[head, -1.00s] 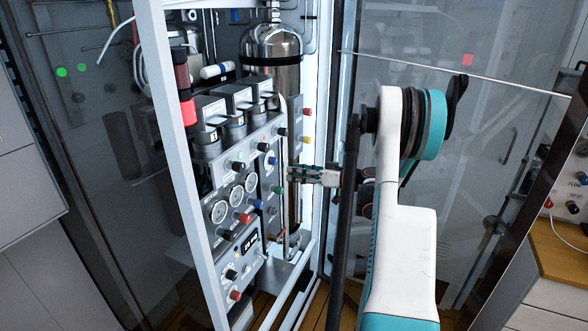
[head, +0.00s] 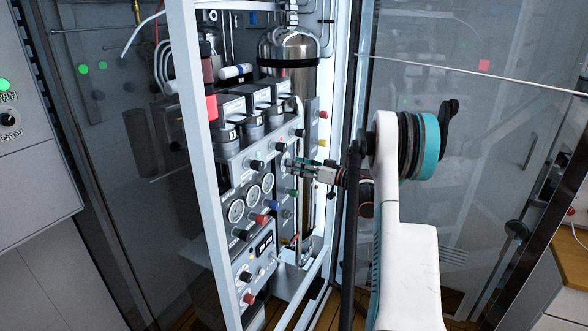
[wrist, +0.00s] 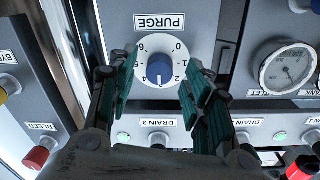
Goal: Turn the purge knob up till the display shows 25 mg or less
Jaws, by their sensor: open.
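The purge knob (wrist: 160,70) is blue with a white mark. It sits in the middle of a white dial under an upside-down PURGE label in the wrist view. Its mark points down in the picture, near 3, between the 4 and the 2. My gripper (wrist: 162,64) is open, with one finger on each side of the knob. I see gaps between fingers and knob. In the head view my gripper (head: 290,163) is at the panel front and covers the knob. The display (head: 265,244) is low on the panel; its reading is too small to make out.
Round gauges (head: 252,196) and coloured knobs lie left of and below my gripper in the head view. A cabinet frame post (head: 200,180) stands left of the panel. In the wrist view, a gauge (wrist: 287,69) is at right and DRAIN knobs (wrist: 158,139) lie beneath the fingers.

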